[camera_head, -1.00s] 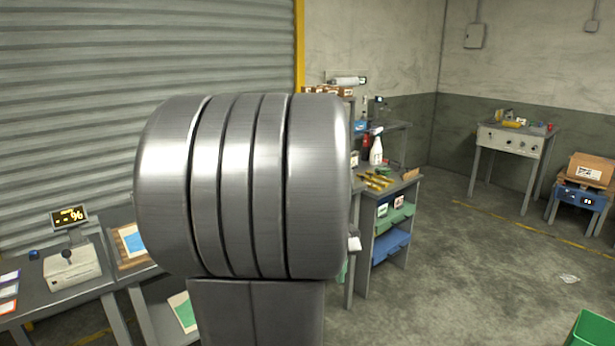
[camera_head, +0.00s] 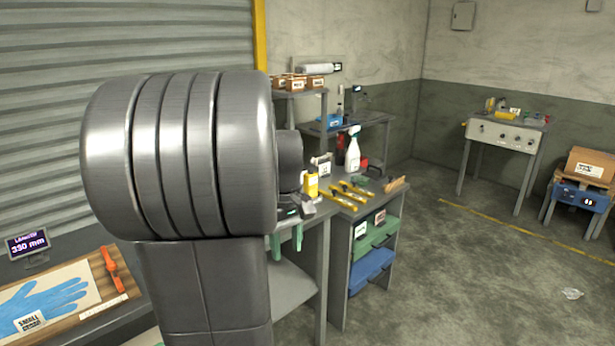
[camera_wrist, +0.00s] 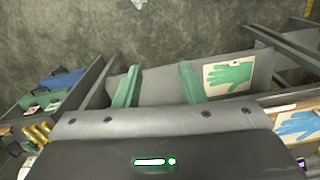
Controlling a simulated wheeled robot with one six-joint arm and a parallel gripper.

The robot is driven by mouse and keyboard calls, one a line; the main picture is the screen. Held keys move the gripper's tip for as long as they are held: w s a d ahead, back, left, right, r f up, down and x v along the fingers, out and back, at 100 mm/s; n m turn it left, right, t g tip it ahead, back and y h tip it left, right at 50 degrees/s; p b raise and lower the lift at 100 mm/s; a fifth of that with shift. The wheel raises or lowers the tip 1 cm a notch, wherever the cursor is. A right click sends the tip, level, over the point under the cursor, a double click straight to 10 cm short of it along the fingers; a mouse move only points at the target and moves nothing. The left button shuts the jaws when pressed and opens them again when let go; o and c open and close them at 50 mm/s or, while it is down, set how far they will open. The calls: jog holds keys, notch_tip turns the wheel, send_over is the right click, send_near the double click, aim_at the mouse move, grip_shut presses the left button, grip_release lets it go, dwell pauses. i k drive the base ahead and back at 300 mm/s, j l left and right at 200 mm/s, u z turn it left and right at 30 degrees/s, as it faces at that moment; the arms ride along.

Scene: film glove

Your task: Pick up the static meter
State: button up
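I cannot pick out the static meter with certainty. A small yellow device (camera_head: 310,185) stands upright on the middle workbench in the head view, just right of my arm; its markings are too small to read. My gripper (camera_head: 287,242) hangs at that bench's front edge, below and left of the device. The wrist view shows its two green fingers (camera_wrist: 160,88) spread apart with nothing between them. My large grey arm joint hides the bench's left part in the head view.
Yellow-handled tools (camera_head: 352,190) and a white spray bottle (camera_head: 353,150) share the bench area. A blue glove (camera_head: 42,300) lies on a board at the left. Floor at the right is mostly clear.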

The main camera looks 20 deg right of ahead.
aim_at(310, 178)
jog(key=i+l+u, duration=0.25)
jog(key=i+l, duration=1.45)
